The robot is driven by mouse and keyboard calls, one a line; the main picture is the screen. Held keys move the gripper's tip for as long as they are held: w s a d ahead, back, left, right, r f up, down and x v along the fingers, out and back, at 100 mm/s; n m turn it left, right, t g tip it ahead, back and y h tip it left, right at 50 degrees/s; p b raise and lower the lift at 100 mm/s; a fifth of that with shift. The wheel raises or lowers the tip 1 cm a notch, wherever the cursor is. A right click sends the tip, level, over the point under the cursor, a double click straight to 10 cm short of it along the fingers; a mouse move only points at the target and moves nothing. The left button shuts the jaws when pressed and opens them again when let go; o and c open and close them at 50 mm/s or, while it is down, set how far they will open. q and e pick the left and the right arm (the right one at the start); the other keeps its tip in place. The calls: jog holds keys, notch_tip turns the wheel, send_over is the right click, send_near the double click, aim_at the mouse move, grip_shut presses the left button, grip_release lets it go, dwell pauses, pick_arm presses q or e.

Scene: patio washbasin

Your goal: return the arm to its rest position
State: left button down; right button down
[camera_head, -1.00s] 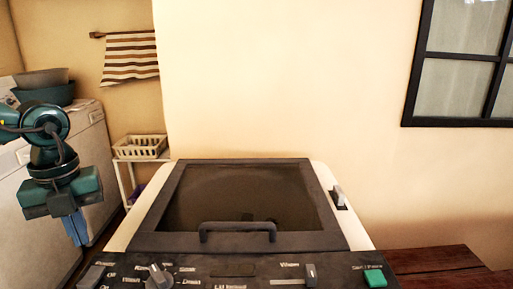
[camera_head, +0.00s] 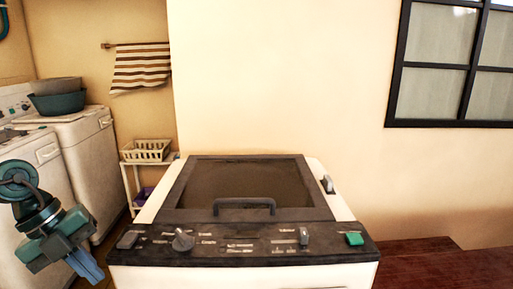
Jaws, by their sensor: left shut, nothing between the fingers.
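My left gripper (camera_head: 86,268) shows at the lower left of the head view, with a teal body and blue fingers pointing down and to the right. Its fingers are together and nothing is between them. It is to the left of the top-loading washer (camera_head: 240,275) and apart from it. The rest of my left arm is mostly outside the view. My right gripper does not show.
The washer's dark lid (camera_head: 245,185) is closed. White machines stand at the left, with bowls (camera_head: 58,100) on top. A shelf with a basket (camera_head: 146,150) is behind. A wooden table (camera_head: 440,265) is at the right.

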pick_arm(q)
jog(key=s+d+f+n+t+h+p, duration=0.1)
jog(key=d+f+n+t, duration=0.1)
jog(key=f+n+t, duration=0.5)
jog(key=s+d+f+n+t+h, duration=0.1)
jog(key=d+f+n+t+h, duration=0.1)
jog(key=f+n+t, duration=0.5)
jog(key=s+d+f+n+g+y, duration=0.2)
jog(key=s+d+f+n, duration=0.2)
jog(key=d+f+n, duration=0.1)
jog(key=s+d+f+n+g+y+p, duration=0.1)
jog(key=s+d+f+n, duration=0.3)
jog(key=d, duration=0.5)
notch_tip(320, 180, down, 4)
jog(key=shift+r+n+g+y, duration=0.1)
jog(key=shift+n+g+y, duration=0.5)
jog(key=shift+n+y, duration=0.3)
jog(key=shift+s, duration=0.1)
